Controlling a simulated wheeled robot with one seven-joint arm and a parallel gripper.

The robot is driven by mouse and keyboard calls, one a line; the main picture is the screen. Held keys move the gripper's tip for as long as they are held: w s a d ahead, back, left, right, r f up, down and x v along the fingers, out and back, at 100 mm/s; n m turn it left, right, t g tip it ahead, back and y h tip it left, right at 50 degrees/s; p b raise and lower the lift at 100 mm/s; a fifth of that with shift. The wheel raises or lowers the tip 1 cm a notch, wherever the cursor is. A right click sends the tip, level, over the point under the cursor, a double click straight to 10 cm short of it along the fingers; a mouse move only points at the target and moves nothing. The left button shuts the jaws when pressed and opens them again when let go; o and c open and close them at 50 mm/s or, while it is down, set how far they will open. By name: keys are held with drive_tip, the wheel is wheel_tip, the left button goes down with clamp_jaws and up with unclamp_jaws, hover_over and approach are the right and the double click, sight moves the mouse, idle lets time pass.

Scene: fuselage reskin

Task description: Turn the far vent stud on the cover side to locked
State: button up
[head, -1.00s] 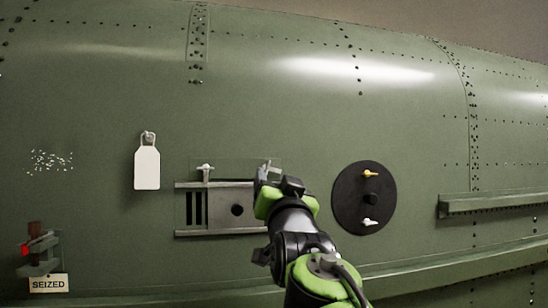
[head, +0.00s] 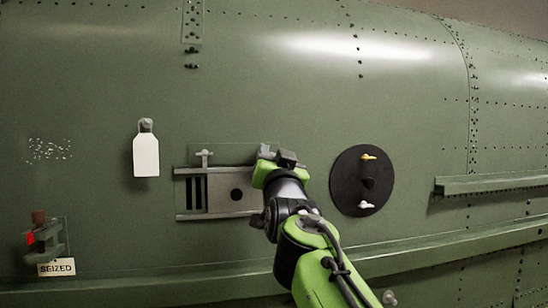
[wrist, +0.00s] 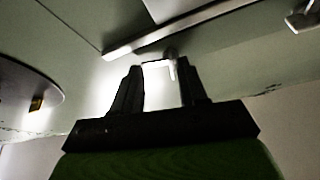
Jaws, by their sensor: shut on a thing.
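The vent (head: 220,215) is a grey framed panel with dark slots at its left and a plate with a round dark hole at its right. One pale vent stud (head: 205,158) stands above its upper rail at the left; a stud also shows at the upper right of the wrist view (wrist: 303,19). The other stud, at the right end, is hidden behind my gripper (head: 266,153) in the head view. In the wrist view this pale stud (wrist: 171,56) sits between the fingertips of my gripper (wrist: 163,78), which is shut on it. Its exact angle is hard to read against the glare.
A white tag (head: 146,158) hangs at left. A red-marked fitting (head: 44,238) with a SEIZED label (head: 57,267) is lower left. A ledge (head: 480,185) juts out right.

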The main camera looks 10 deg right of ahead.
drive_tip(key=shift+a+m+h, duration=0.15)
drive_tip(key=shift+m+h, duration=0.35)
drive_tip(key=shift+m, duration=0.6)
drive_tip(key=shift+f+m+g+h, duration=0.1)
drive_tip(key=shift+m+g+h, duration=0.4)
drive_tip(key=shift+m, duration=0.5)
drive_tip(key=o, duration=1.1)
drive_tip(key=shift+c, duration=0.2)
drive_tip(key=n, duration=0.1)
drive_tip(key=n+y, duration=0.1)
drive_tip(key=n, duration=0.2)
drive_tip(key=shift+d+t+y, duration=0.3)
drive_tip(key=shift+t, duration=0.1)
drive_tip(key=b+v, duration=0.9)
drive_tip(key=v, duration=0.7)
drive_tip(key=s+f+n+g, duration=0.1)
drive_tip(key=s+f+g, duration=0.1)
drive_tip(key=f, duration=0.7)
drive_tip(key=s+f+n+g+y, duration=0.1)
drive_tip(key=s+f+g, duration=0.2)
drive_tip(key=f, duration=0.7)
drive_tip(key=shift+d+f+n+g+y+p, duration=0.3)
drive_tip(key=shift+d+n+g+p, duration=0.1)
drive_tip(key=shift+g, duration=0.7)
